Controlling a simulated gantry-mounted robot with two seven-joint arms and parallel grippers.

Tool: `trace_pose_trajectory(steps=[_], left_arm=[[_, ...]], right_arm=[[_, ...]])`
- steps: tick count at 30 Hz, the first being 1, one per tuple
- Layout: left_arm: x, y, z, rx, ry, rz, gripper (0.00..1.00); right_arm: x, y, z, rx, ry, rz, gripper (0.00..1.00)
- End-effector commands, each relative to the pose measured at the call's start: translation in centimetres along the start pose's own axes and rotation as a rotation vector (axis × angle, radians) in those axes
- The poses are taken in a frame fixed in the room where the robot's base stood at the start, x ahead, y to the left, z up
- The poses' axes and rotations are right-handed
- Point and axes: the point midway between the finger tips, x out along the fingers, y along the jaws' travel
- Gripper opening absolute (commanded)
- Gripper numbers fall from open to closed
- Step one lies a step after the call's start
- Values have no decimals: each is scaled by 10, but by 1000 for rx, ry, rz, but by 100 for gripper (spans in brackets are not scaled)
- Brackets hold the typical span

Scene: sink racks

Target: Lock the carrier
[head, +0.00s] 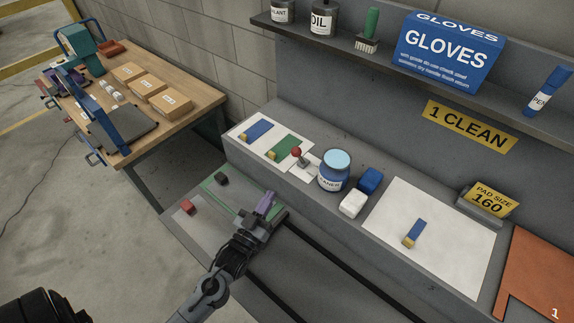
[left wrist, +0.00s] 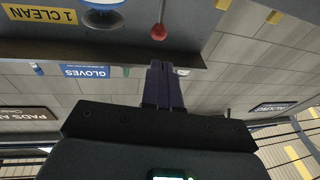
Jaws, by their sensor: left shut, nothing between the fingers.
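A lever with a red ball knob (head: 296,152) stands on a small white plate on the ledge, left of the blue-and-white tin. The red knob also hangs at the top of the upside-down left wrist view (left wrist: 158,33). My left gripper (head: 266,201) has its purple fingers together and empty. It is over the lower grey surface, in front of the lever and apart from it. In the wrist view the shut fingers (left wrist: 163,85) point towards the knob. I cannot tell for certain which part is the carrier; a green-edged plate (head: 218,190) lies partly behind my gripper. My right gripper is not in view.
The tin (head: 334,171), a blue block (head: 370,180) and a white block (head: 353,204) stand right of the lever. Blue and green pads lie on a white sheet (head: 240,130) to its left. A red block (head: 187,206) and dark block (head: 221,178) sit left of my gripper.

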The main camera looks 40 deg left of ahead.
Motion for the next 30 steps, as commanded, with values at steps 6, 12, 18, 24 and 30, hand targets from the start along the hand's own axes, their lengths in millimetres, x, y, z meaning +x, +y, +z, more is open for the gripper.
trace_pose_trajectory(steps=[6, 12, 18, 24, 30], left_arm=[[38, 0, -3, -1, 3, 0, 0], [75, 0, -2, 0, 2, 0, 0], [104, 0, -2, 0, 1, 0, 0], [121, 0, -1, 0, 0, 1, 0], [125, 0, 0, 0, -1, 1, 0]], right_arm=[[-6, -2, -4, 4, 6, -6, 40], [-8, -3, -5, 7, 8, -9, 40], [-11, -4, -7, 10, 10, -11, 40], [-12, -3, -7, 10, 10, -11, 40], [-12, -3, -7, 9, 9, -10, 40]])
